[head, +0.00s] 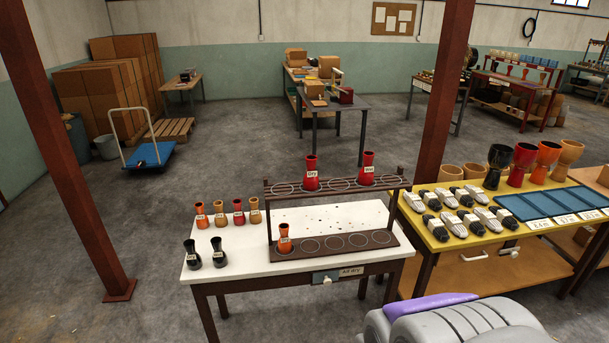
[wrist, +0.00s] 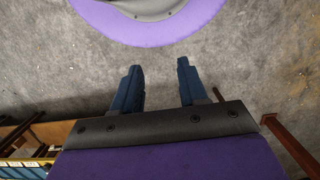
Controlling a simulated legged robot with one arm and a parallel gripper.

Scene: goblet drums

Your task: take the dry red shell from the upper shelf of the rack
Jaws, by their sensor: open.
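Two red goblet-shaped shells stand upright on the upper shelf of the dark brown rack (head: 338,184). The left red shell (head: 311,173) has a white tag that seems to read "dry". The right red shell (head: 367,168) also has a tag, too small to read surely. An orange shell (head: 285,239) with a tag stands on the lower shelf at its left end. My gripper (wrist: 159,66) is open and empty in the wrist view, its two blue fingers apart over bare grey floor. The gripper is not seen in the head view, and the rack is not seen in the wrist view.
The rack stands on a white-topped table (head: 235,276), with several tagged shells at its left. A brown post (head: 443,90) rises behind.

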